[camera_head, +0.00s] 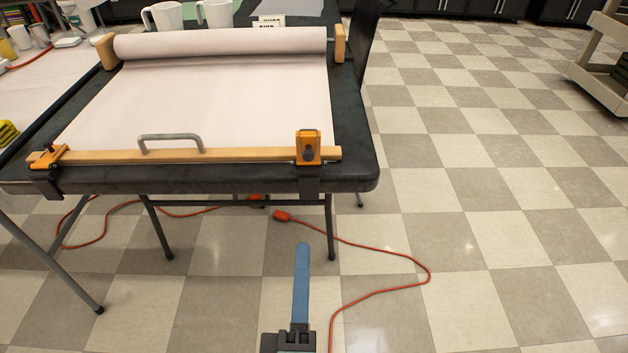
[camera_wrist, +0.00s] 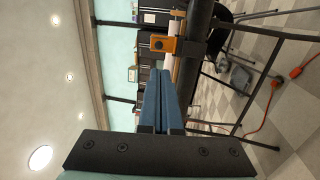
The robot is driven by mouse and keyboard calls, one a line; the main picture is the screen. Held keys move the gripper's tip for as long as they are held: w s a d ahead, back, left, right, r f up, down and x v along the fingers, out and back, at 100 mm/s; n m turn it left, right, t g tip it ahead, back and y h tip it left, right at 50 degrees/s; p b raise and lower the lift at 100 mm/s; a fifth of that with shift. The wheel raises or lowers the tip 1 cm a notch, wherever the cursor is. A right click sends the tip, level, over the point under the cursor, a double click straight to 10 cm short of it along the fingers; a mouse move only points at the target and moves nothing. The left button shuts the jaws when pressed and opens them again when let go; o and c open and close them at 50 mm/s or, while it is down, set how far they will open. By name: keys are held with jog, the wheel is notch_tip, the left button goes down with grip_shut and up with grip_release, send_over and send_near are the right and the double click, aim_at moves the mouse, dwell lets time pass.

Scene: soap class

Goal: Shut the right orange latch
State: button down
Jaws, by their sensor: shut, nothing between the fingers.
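The right orange latch (camera_head: 308,147) sits near the right end of a wooden bar (camera_head: 235,156) along the table's front edge. Its orange plate stands upright, with a dark round part on its face. In the wrist view the orange latch (camera_wrist: 163,43) shows just beyond my fingertips, with the picture turned sideways. The left orange latch (camera_head: 47,157) lies low at the bar's other end. My gripper (camera_head: 302,248) has blue fingers that are shut and empty. It is in front of the table, apart from the latch; its fingers also show in the wrist view (camera_wrist: 160,78).
A grey handle (camera_head: 170,138) rises from the bar. A paper roll (camera_head: 220,43) lies across the back of the black table (camera_head: 355,150). An orange cord (camera_head: 425,270) runs over the floor.

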aim_at(308, 158)
jog(key=shift+r, duration=0.1)
jog(key=w, duration=0.4)
jog(key=w+r+p, duration=0.1)
jog(key=w, duration=0.4)
jog(key=w+r, duration=0.1)
jog(key=w, duration=0.3)
jog(key=shift+w+d+r, duration=0.15)
jog(key=shift+w+d, duration=0.15)
jog(key=shift+w, duration=0.1)
jog(key=shift+r+p, duration=0.15)
jog(key=shift+p, duration=0.5)
jog(key=shift+r+g+p, duration=0.2)
jog(key=shift+g+p, duration=0.1)
jog(key=shift+p, duration=0.65)
jog(key=shift+f, duration=0.1)
